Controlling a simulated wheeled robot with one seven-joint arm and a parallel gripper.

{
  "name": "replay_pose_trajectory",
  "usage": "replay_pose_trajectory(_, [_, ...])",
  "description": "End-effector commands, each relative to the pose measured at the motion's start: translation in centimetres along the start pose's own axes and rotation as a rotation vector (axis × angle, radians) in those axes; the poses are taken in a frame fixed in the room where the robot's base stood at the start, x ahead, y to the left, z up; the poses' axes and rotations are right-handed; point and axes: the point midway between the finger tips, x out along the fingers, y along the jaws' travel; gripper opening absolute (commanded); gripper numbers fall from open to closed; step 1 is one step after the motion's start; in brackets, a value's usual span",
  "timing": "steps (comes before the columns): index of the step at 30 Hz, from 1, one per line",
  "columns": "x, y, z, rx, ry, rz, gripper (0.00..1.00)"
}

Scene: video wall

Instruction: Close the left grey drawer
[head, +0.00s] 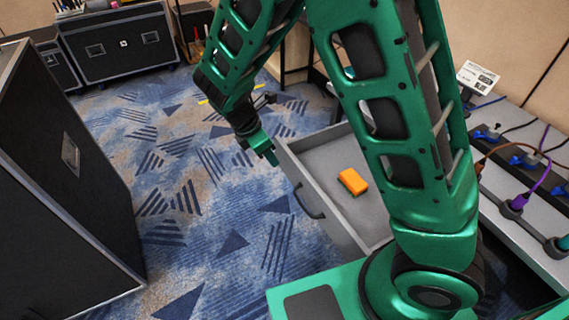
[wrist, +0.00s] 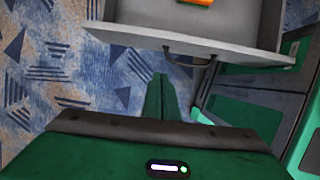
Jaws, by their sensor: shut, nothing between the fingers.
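The grey drawer (head: 329,215) is pulled open in the head view, with its front panel facing left and a dark curved handle (head: 309,201) on it. An orange sponge-like block (head: 353,181) lies inside. In the wrist view the drawer front (wrist: 200,42) and its handle (wrist: 187,58) show near the top. My gripper (head: 270,154) is beside the far end of the drawer front in the head view. Its shut fingers also show in the wrist view (wrist: 160,82), just below the drawer front. I cannot tell whether they touch it.
A grey desk (head: 530,215) with power strips and cables stands at the right. A large black case (head: 60,180) stands at the left, and another (head: 120,45) at the back. Patterned carpet (head: 215,200) lies clear between them.

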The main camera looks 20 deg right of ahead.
Motion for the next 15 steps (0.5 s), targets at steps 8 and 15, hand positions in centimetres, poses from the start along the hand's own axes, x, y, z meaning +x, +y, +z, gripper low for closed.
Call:
replay_pose_trajectory(8, [4.3, -0.1, 0.1, 0.001, -0.002, -0.005, 0.0])
replay_pose_trajectory(15, [8.8, -0.1, 0.2, 0.004, -0.002, -0.005, 0.0])
